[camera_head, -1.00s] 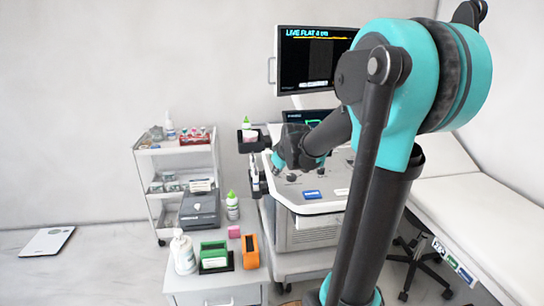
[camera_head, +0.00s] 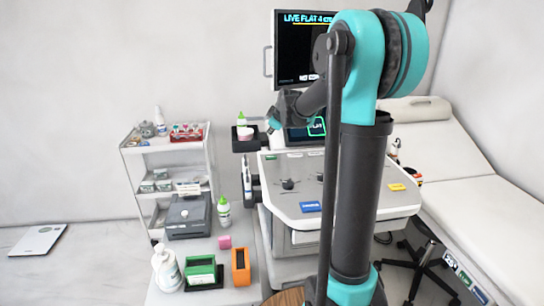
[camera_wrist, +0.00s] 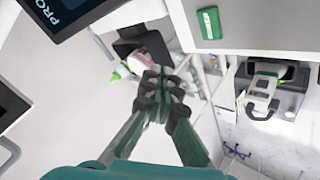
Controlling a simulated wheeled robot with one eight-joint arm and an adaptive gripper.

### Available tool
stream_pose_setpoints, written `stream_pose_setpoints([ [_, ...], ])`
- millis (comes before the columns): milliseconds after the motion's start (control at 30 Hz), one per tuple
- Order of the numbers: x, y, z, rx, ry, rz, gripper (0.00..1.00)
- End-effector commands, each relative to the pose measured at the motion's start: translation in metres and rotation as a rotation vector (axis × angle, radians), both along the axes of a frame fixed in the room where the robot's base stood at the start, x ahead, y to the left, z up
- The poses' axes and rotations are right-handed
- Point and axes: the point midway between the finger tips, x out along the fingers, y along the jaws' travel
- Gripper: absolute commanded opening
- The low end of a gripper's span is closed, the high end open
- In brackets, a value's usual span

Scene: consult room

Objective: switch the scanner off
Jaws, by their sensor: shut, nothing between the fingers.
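The scanner is a white cart with a sloped console (camera_head: 345,205), a lower screen (camera_head: 303,134) and an upper monitor (camera_head: 290,68). The monitor is lit and reads "LIVE FLAT 4 cm". The console carries dark knobs, a blue label (camera_head: 310,206) and a yellow label (camera_head: 397,187). My gripper (camera_head: 272,122) is above the console's back left corner, beside the lower screen. In the wrist view my gripper (camera_wrist: 163,88) is shut and empty. A green label (camera_wrist: 208,22) shows on a pale surface there. I cannot make out a power switch; my arm hides part of the console.
A black side holder with a green-capped bottle (camera_head: 241,119) stands close left of my gripper. A trolley (camera_head: 133,150) and a side cabinet with bottles and boxes stand at left. An exam couch (camera_head: 440,160) is at right.

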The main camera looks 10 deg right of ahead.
Motion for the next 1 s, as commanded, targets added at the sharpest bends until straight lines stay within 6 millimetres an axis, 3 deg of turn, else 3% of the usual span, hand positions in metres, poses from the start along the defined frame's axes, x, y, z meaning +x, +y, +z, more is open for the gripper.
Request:
stream_pose_setpoints([
  [367, 0.000, 0.000, -0.009, 0.000, 0.001, -0.001, 0.00],
  [1000, 0.000, 0.000, -0.082, 0.000, 0.001, -0.001, 0.00],
])
